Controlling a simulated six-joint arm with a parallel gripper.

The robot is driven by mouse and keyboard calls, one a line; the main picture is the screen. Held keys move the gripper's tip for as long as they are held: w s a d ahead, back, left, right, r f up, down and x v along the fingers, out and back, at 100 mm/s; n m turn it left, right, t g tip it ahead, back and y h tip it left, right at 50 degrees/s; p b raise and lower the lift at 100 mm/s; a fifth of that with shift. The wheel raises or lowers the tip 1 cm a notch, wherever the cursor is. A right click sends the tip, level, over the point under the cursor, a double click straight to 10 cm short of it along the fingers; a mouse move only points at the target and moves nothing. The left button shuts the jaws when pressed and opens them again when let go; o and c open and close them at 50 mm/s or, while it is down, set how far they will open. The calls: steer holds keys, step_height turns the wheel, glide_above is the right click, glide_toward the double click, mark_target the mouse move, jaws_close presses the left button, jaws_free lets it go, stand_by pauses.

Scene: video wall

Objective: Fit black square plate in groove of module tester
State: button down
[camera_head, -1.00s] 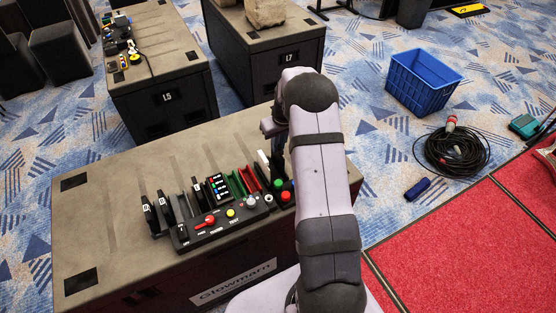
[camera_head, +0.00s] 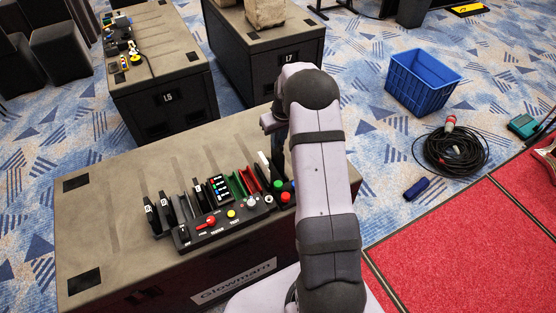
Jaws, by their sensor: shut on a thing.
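The module tester (camera_head: 228,222) sits on the front case, with a black control panel of coloured knobs and a row of slots behind it. Several black plates with white labels (camera_head: 150,214) stand upright in its left slots. Green and red channels (camera_head: 249,180) lie towards its right end. My gripper (camera_head: 278,150) points down behind the tester's right end, mostly hidden by my arm. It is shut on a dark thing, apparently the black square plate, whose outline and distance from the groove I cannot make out.
My forearm covers the case's right side. The left part of the case top (camera_head: 100,220) is clear. Red and green buttons (camera_head: 286,192) stand close to my arm. A blue crate (camera_head: 420,84) and coiled black cable (camera_head: 450,152) lie on the carpet at right.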

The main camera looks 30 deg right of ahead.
steer(key=w+a+r+p, duration=0.1)
steer(key=w+a+r, duration=0.3)
steer(key=r, duration=0.4)
steer(key=s+a+f+p, duration=0.1)
steer(key=s+a, duration=0.1)
steer(key=a, duration=0.9)
steer(key=s+a+f+p, duration=0.2)
steer(key=a, duration=1)
steer(key=shift+a, duration=0.15)
steer(key=shift+f, duration=0.1)
steer(key=shift+f+b, duration=1.85)
steer(key=shift+f, duration=1)
steer(key=shift+f+b, duration=1.65)
steer(key=shift+f, duration=0.5)
